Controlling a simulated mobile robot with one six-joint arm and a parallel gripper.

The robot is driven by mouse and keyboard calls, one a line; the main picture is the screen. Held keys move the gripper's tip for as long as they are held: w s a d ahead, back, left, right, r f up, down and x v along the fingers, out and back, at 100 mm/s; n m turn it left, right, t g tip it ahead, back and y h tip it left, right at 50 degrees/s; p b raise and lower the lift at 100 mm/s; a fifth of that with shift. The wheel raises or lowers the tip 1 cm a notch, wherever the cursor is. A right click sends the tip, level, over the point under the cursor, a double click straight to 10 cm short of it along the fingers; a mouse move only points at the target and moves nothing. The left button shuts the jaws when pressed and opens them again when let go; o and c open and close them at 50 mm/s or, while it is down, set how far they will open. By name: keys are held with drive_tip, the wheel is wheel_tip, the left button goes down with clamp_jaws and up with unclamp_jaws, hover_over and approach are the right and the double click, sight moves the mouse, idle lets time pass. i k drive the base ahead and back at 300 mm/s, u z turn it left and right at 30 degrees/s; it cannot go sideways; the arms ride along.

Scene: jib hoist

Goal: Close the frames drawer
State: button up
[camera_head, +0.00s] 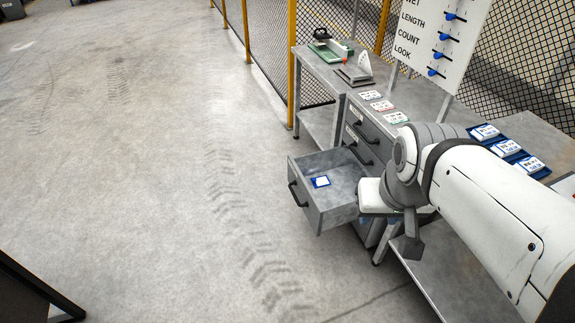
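A grey metal drawer (336,217) is pulled far out of the drawer unit below the workbench, at the picture's middle. It has a dark bar handle (297,194) on its front, and a small blue-framed card (320,182) lies inside. I cannot read any label on this drawer. My gripper (407,246) hangs by the drawer's right side, near the unit. My wrist hides part of the drawer's rear. I cannot tell whether the gripper touches the drawer, and its fingers do not show clearly.
Closed drawers (360,140) with dark handles sit above the open one. Cards and blue trays (507,147) lie on the workbench (400,98). A slider board (437,40) stands behind, before a mesh fence with yellow posts (292,60).

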sight(326, 207)
drive_tip(key=u, duration=0.2)
drive_tip(key=i, duration=1)
drive_tip(key=u, duration=0.05)
drive_tip(key=k, duration=1.2)
drive_tip(key=z, duration=0.65)
drive_tip(key=i, duration=1.4)
drive_tip(key=u, duration=0.6)
